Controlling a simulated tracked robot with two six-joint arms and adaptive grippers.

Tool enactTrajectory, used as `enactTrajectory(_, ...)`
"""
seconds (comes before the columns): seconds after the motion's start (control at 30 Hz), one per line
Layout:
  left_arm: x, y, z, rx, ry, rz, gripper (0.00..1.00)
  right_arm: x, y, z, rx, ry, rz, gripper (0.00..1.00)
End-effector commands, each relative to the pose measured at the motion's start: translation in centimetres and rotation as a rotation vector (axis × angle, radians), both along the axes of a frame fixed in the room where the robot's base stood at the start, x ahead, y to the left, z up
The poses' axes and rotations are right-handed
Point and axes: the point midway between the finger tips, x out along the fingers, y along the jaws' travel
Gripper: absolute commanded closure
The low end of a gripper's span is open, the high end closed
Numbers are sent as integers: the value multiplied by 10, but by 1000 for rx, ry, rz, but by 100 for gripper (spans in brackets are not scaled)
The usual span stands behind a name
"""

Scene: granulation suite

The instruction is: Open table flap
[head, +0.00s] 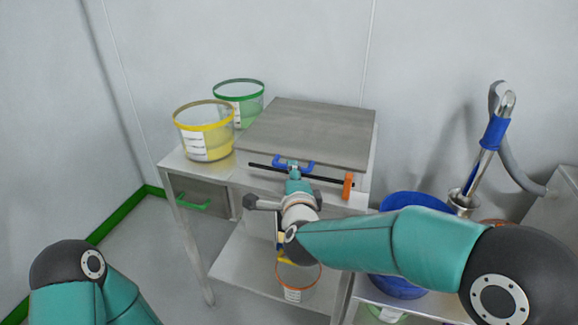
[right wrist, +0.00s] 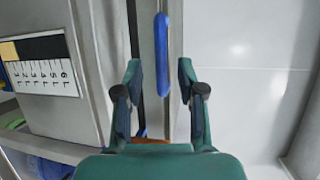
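The table flap (head: 310,132) is a grey-brown panel lying flat on top of the metal table (head: 255,178). A blue handle (head: 308,168) sits at its front edge, just above a black rod with an orange end (head: 348,185). My right gripper (head: 294,170) is at this handle. In the right wrist view, the right gripper (right wrist: 160,82) has its fingers apart, with the blue handle (right wrist: 162,50) showing between them, nearer the right finger. Contact with it cannot be told. Of my left arm only upper links show; its gripper is out of view.
A yellow-rimmed tub (head: 205,132) and a green-rimmed tub (head: 240,100) stand left of the flap. A drawer with a green handle (head: 193,203) is below. A blue bucket (head: 395,286) and a metal pipe with a blue sleeve (head: 494,134) are at right.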

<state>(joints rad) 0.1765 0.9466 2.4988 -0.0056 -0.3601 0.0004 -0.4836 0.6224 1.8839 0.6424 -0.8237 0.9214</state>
Motion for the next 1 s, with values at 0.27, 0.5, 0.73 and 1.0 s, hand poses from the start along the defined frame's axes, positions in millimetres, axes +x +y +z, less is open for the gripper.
enactTrajectory(0.27,0,0,5,0,0,0,60,39,3,-7,-1,0,0,61)
enactTrajectory(0.5,0,0,6,0,0,0,60,47,4,-8,-2,0,0,61)
enactTrajectory(0.73,0,0,6,0,0,0,60,47,3,-9,-2,0,0,69)
enactTrajectory(1.0,0,0,6,0,0,0,60,46,3,-9,-1,0,0,100)
